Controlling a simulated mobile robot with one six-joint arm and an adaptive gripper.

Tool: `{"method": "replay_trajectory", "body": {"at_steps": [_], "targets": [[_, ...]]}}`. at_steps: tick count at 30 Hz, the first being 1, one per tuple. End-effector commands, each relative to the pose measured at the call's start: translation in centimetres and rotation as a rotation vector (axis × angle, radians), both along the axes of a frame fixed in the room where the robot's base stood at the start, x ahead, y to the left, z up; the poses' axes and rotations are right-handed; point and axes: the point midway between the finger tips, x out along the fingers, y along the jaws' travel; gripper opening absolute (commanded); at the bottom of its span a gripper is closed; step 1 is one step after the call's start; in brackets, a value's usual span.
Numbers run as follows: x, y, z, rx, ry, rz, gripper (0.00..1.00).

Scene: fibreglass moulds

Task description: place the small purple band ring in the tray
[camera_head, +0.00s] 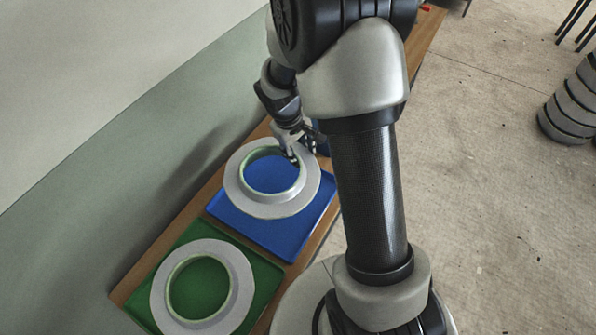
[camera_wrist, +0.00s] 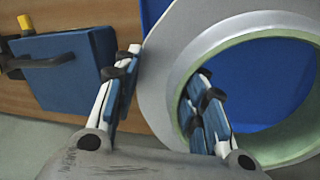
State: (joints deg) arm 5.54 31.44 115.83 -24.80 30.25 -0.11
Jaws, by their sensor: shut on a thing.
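I see no purple band ring in either view. A wide grey ring with a pale green inner rim (camera_head: 240,190) lies over the blue tray (camera_head: 283,238). My gripper (camera_head: 292,152) is at the far edge of this ring. In the wrist view my gripper (camera_wrist: 163,95) has one finger outside the ring and the other inside its opening, shut on the grey flange (camera_wrist: 165,55) between them. I cannot tell whether the ring is lifted off the tray. The blue tray (camera_wrist: 265,80) shows through the opening.
A similar grey ring (camera_head: 238,268) lies on a green tray (camera_head: 262,302) nearer on the wooden bench (camera_head: 150,262). A blue case with a dark handle (camera_wrist: 75,80) stands beside my gripper. A wall runs along the left. Dark stacked rings (camera_head: 570,115) stand on the floor right.

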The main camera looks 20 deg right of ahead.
Motion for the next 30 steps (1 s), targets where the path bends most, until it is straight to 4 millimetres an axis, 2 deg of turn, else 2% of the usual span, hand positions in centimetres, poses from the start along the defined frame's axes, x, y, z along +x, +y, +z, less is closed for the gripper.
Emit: {"method": "replay_trajectory", "body": {"at_steps": [1,3,11,18,30], "targets": [[-0.1,0.0,-1.5,-0.001,0.003,0.0,0.02],[0.0,0.0,-2.7,0.0,0.001,0.0,0.02],[0.1,0.0,-4.5,-0.001,-0.001,-0.001,0.02],[0.0,0.0,-8.0,0.0,0.001,0.0,0.02],[0.1,0.0,-8.6,0.0,-0.003,-0.001,0.02]]}}
